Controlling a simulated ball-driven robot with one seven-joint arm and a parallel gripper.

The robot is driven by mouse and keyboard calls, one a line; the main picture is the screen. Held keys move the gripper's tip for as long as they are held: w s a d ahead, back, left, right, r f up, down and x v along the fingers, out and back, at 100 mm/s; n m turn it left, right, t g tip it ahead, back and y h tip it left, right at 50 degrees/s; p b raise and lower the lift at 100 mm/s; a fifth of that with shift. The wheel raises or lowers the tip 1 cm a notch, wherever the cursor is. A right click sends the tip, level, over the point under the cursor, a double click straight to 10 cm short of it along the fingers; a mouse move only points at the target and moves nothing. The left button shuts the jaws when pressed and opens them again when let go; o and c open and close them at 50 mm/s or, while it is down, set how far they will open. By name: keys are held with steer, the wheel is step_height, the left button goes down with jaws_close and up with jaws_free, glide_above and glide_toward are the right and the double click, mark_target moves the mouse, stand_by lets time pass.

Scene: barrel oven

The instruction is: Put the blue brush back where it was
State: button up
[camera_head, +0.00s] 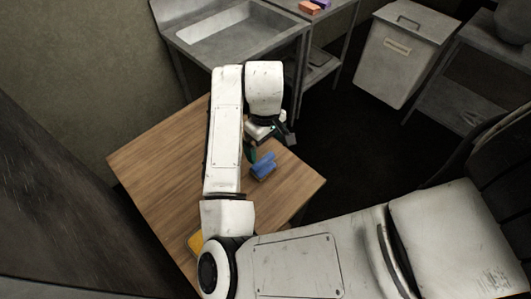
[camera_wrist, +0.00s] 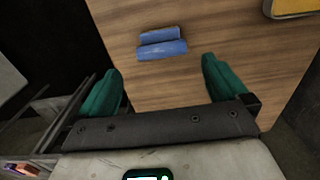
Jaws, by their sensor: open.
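The blue brush (camera_head: 263,166) lies on the wooden table (camera_head: 168,160), toward its right side in the head view. It also shows in the wrist view (camera_wrist: 162,48), lying flat on the wood near the table's edge. My gripper (camera_wrist: 165,82) is open, with its two green fingers apart and nothing between them. The brush is beyond the fingertips in the wrist view, apart from both fingers. In the head view my gripper (camera_head: 262,145) is beside the brush, partly hidden by my arm.
A yellow object (camera_head: 195,243) lies at the table's near edge, partly behind my arm. A metal sink (camera_head: 232,35) stands behind the table. An orange block (camera_head: 309,7) and a purple one sit on a metal shelf. A grey bin (camera_head: 398,60) stands at the back right.

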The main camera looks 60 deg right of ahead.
steer(key=d+r+t+h, duration=0.1)
steer(key=d+r+h, duration=0.35)
steer(key=d, duration=0.35)
steer(key=s+a+f+n+y, duration=0.1)
steer(key=s+a+f+y, duration=0.1)
steer(key=s+a+f, duration=0.4)
steer(key=s+a+f+n+y, duration=0.1)
steer(key=s+a+f, duration=0.5)
steer(key=a, duration=0.7)
steer(key=shift+s+a+f+n+y, duration=0.15)
steer(key=shift+s+f+n+y, duration=0.15)
steer(key=shift+s+y, duration=0.3)
